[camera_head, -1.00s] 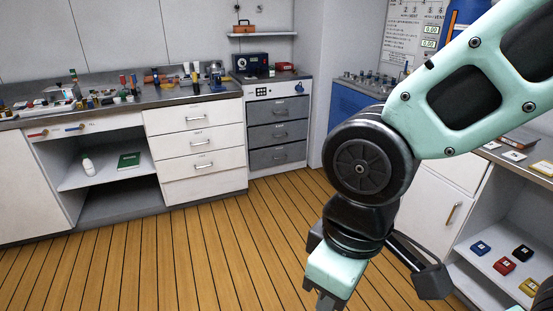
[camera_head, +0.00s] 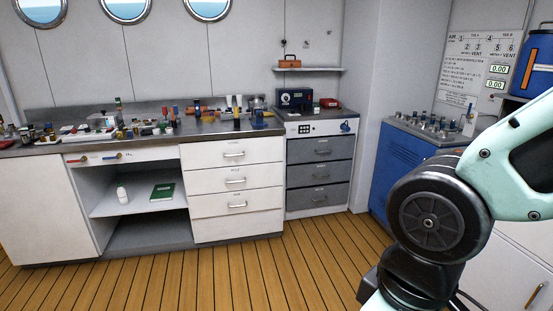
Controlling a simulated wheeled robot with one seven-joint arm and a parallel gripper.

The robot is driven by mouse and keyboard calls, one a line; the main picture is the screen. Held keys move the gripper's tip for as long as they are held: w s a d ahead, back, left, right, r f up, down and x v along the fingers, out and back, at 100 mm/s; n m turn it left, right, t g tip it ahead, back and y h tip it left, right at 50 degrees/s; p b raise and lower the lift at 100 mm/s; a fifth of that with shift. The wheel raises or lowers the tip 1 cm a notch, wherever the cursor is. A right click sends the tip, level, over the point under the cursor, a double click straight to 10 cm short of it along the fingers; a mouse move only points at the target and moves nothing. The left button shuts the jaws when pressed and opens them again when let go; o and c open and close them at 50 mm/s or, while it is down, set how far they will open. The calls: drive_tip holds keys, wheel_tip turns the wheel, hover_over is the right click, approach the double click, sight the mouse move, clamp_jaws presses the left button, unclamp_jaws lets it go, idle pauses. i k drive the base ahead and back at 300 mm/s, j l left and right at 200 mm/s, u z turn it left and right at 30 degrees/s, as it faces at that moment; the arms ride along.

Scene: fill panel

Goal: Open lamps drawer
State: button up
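A white drawer stack (camera_head: 237,200) stands under the counter, left of the picture's middle, with several drawers, all shut. Each drawer front that has a handle carries a small label too small to read surely. Beside it on the right is a grey drawer stack (camera_head: 320,172), also shut, with small labels and bar handles. I cannot tell from the labels which one is the lamps drawer. My arm shows at the lower right, well apart from both stacks. My gripper is below the picture's edge and does not show.
The counter (camera_head: 150,139) holds many small items. A blue cabinet (camera_head: 392,163) stands right of the grey drawers. The wooden floor (camera_head: 240,275) before the drawers is clear.

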sight(334, 194)
drive_tip(key=i, duration=0.95)
drive_tip(key=i+u, duration=0.1)
drive_tip(key=i, duration=0.85)
drive_tip(key=i+l, duration=0.15)
drive_tip(key=i, duration=0.75)
drive_tip(key=i+l, duration=0.1)
drive_tip(key=i, duration=0.85)
drive_tip(key=j+u, duration=0.05)
